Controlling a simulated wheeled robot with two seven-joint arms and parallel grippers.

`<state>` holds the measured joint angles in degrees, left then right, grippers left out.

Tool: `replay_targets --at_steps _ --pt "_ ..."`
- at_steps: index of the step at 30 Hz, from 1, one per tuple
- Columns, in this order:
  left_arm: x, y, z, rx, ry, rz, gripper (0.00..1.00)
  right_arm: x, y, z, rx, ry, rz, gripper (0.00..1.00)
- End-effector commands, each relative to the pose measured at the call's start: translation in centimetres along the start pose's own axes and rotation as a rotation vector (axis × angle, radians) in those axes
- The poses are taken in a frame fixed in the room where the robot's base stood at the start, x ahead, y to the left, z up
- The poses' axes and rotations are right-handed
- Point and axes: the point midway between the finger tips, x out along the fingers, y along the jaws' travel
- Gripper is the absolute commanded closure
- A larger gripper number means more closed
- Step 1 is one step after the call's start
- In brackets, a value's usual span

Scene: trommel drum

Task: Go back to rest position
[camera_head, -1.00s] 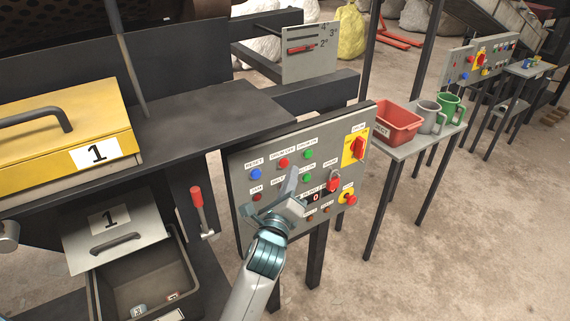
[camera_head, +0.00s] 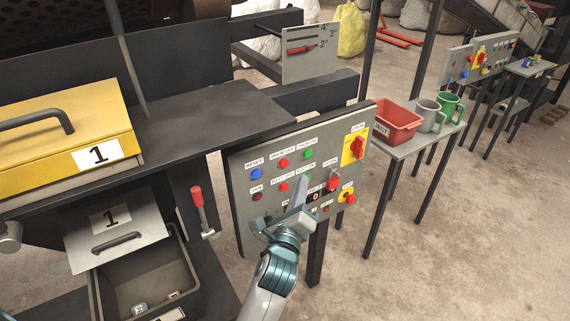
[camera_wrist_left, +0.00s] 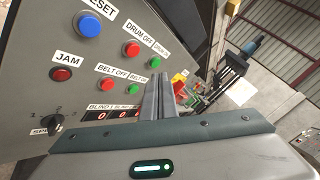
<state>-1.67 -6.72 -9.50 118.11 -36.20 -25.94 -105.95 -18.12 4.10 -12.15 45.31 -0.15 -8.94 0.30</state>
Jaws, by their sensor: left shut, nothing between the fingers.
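My left gripper (camera_head: 298,200) is shut and empty, in front of the lower middle of the grey control panel (camera_head: 243,215). In the left wrist view, its closed fingers (camera_wrist_left: 158,98) point toward the panel face, near the belt buttons and the digit display (camera_wrist_left: 105,115). I cannot tell whether the fingertips touch the panel. They hide part of its lower row. The blue reset button (camera_head: 256,173), the red drum-off button (camera_head: 284,162) and the green drum-on button (camera_head: 308,154) show uncovered. My right gripper is not in view.
A red-handled lever (camera_head: 198,197) stands left of the panel. An open drawer (camera_head: 150,262) is at lower left, below a yellow lidded box (camera_head: 60,125). A side table holds a red bin (camera_head: 398,122), a grey mug (camera_head: 430,116) and a green mug (camera_head: 450,108). Floor at lower right is clear.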

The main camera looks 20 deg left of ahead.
Motion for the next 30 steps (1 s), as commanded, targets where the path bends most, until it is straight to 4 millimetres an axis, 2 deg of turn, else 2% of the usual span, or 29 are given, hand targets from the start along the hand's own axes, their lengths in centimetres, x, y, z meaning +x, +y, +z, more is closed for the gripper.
replay_targets --at_steps 11,14,17,20,23,26,30 --pt "0.0 0.0 0.0 0.000 0.001 0.000 1.00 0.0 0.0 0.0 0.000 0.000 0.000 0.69" --pt "0.0 0.4 -0.5 -0.010 0.010 0.006 1.00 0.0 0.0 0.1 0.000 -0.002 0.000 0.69" --pt "0.1 1.5 -1.9 -0.041 0.036 0.021 1.00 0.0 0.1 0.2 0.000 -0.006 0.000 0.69" --pt "0.0 3.6 -4.4 -0.099 0.083 0.053 1.00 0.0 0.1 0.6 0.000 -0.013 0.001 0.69" --pt "-0.5 6.6 -7.9 -0.187 0.145 0.103 1.00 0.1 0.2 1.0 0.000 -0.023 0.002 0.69" --pt "-1.5 10.5 -12.1 -0.298 0.213 0.178 1.00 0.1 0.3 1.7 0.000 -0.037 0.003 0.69" --pt "-4.2 16.7 -18.0 -0.470 0.294 0.310 1.00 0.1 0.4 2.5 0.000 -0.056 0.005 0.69"
